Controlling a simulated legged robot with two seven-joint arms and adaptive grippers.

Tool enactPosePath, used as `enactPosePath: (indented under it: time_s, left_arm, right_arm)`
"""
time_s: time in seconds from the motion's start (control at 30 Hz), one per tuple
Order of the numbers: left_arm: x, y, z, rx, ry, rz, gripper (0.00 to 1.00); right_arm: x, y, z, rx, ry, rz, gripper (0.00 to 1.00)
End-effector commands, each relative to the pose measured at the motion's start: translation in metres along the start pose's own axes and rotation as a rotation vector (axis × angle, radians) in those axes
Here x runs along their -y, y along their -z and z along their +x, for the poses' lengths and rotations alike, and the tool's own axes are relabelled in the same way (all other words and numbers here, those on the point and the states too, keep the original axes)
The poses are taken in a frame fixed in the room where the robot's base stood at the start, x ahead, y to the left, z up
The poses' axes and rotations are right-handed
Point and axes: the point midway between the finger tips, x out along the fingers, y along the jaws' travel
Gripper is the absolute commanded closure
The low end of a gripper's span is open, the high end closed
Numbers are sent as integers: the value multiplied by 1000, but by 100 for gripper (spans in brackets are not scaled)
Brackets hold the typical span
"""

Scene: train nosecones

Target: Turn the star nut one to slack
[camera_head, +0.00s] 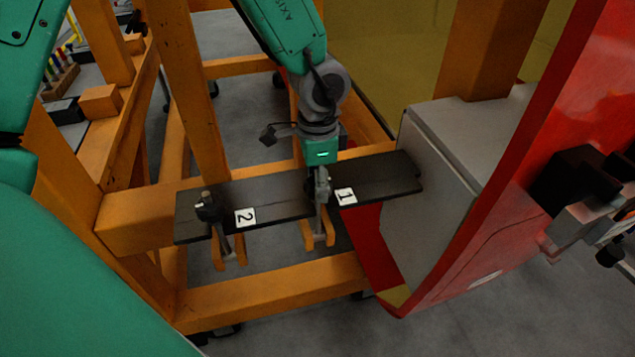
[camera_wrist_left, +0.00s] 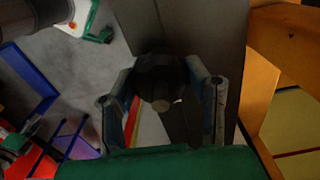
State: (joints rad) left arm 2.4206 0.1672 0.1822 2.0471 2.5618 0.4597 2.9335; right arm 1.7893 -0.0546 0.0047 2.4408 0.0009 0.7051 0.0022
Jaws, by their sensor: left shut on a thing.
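My left gripper (camera_head: 321,185) reaches down from the top middle of the head view to the black plate beside the label "1". In the left wrist view its two fingers (camera_wrist_left: 165,105) stand on either side of a dark star nut (camera_wrist_left: 159,78) with a pale round end, and are shut on it. In the head view the gripper hides this nut. A second dark star nut (camera_head: 210,207) sits on the plate's left end, next to the label "2" (camera_head: 245,217). The label "1" (camera_head: 345,195) lies just right of the gripper.
The black plate (camera_head: 275,195) lies across an orange frame (camera_head: 270,294). A red nosecone panel (camera_head: 520,200) with a grey block (camera_head: 430,200) stands close on the right. An orange post (camera_head: 190,90) rises left of the arm. Grey floor shows below.

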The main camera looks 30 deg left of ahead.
Motion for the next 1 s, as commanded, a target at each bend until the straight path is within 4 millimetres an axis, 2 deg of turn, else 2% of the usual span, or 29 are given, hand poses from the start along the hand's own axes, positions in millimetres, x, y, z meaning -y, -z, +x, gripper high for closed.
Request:
enactPosePath:
  time_s: [0.3, 0.7, 0.73, 0.8, 1.0]
  left_arm:
    - [2, 2, -1, -7, 4, -72, 85]
    - [2, 3, -1, -9, 5, -78, 85]
    - [2, 3, -1, -9, 5, -78, 53]
    - [2, 3, -1, -9, 4, -78, 36]
    - [0, 1, -1, -6, 3, -77, 36]
  right_arm:
    - [0, 0, 2, 0, 0, 0, 60]
    - [0, 0, 2, 0, 0, 0, 60]
    - [0, 0, 2, 0, 0, 0, 60]
    - [0, 0, 2, 0, 0, 0, 60]
    - [0, 0, 2, 0, 0, 0, 60]
